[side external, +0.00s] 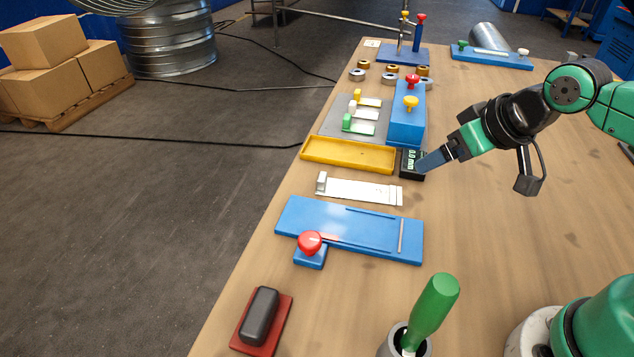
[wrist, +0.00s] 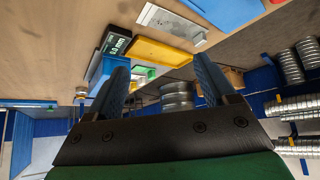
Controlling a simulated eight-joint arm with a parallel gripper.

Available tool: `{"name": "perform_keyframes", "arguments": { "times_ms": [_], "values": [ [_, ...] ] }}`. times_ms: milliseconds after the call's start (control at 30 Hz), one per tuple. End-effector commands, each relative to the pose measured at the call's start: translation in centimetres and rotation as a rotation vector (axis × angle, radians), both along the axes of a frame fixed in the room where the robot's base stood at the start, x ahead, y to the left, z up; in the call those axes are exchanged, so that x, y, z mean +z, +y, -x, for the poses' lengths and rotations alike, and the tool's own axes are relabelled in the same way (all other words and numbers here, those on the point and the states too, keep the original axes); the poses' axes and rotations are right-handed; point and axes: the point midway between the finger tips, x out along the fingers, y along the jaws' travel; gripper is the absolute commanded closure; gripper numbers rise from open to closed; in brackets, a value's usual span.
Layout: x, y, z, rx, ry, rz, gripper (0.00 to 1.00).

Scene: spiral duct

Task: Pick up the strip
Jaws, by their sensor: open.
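A pale metal strip (side external: 360,191) with a small upright block at its left end lies flat on the table, between the yellow tray and the blue board. It also shows at the top of the wrist view (wrist: 172,23). Three more short strips with yellow, white and green tabs lie on a grey plate (side external: 335,128) farther back; I cannot tell which strip is meant. My gripper (side external: 428,165) is open and empty, beside the black gauge, right of and behind the pale strip. In the wrist view its two blue fingers (wrist: 160,78) stand apart with nothing between them.
The yellow tray (side external: 345,154) and black gauge (side external: 411,163) sit close to my fingers. A blue block with red and yellow knobs (side external: 407,122) stands behind. The blue board (side external: 345,229) with a red knob lies in front. The table at right is clear.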

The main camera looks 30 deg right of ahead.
Motion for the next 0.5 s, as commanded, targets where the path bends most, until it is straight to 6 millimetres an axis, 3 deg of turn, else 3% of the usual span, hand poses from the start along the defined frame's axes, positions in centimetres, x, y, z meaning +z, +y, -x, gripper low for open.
{"name": "perform_keyframes", "arguments": {
  "times_ms": [267, 500],
  "values": [
    [0.9, 1.4, -4.3, 0.196, 0.082, 0.043, 0.22],
    [-1.1, 3.4, -10.0, 0.475, 0.163, 0.078, 0.22]
  ]
}}
